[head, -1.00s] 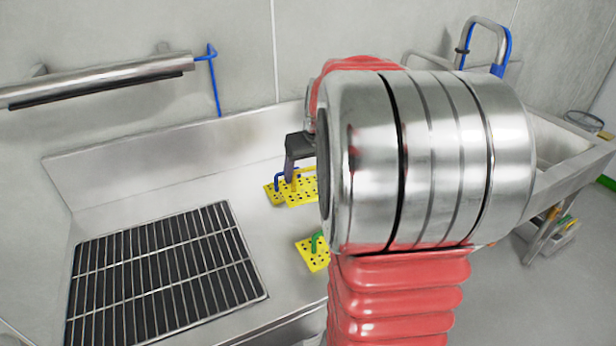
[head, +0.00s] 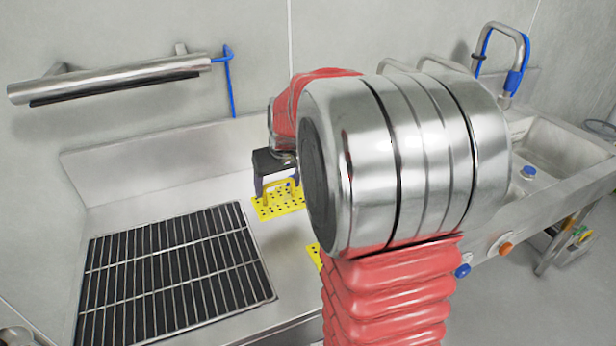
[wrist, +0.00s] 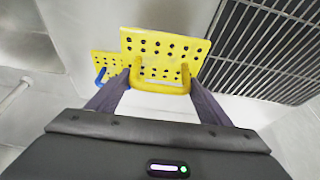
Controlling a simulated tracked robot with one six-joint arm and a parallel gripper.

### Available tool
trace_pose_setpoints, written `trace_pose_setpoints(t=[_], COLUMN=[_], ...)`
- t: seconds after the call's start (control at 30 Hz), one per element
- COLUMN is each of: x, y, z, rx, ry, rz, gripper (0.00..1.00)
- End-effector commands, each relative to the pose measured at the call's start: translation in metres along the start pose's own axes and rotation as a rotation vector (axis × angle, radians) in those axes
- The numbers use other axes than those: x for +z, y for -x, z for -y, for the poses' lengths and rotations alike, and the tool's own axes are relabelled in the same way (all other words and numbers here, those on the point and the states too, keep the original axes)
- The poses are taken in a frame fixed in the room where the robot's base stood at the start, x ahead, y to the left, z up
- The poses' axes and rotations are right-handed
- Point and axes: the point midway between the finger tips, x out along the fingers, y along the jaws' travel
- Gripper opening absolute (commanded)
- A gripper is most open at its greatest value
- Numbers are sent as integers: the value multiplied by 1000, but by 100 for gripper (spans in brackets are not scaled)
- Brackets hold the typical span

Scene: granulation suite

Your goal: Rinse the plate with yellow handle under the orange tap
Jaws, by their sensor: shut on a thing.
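The yellow perforated plate with yellow handle (head: 279,205) is on or just above the steel counter; I cannot tell if it is lifted. My gripper (head: 277,185) is shut on its yellow handle. In the wrist view this plate (wrist: 160,46) lies ahead of my gripper (wrist: 158,88), with the handle between the fingers. It overlaps a second yellow plate with a blue handle (wrist: 101,76). A tap with blue marking (head: 515,80) stands at the sink on the right. I see no orange tap; two plain steel arches (head: 443,63) show behind my arm.
A black grate with steel bars (head: 170,270) lies left on the counter. A corner of another yellow plate (head: 314,254) shows beside my arm. The sink basin (head: 560,150) is at right. An orange knob (head: 505,248) and a blue knob (head: 462,270) are on its front.

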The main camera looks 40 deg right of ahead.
Motion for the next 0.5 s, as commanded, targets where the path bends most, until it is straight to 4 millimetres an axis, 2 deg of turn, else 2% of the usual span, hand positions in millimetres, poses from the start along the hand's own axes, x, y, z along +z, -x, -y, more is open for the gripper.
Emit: trace_pose_setpoints(t=[0.03,0.27,0.5], x=[-2,-4,4], y=[-5,-23,-37], z=[20,98,180], rx=[-10,-40,-74], ry=[23,100,181], rz=[1,0,-3], gripper=[22,22,22])
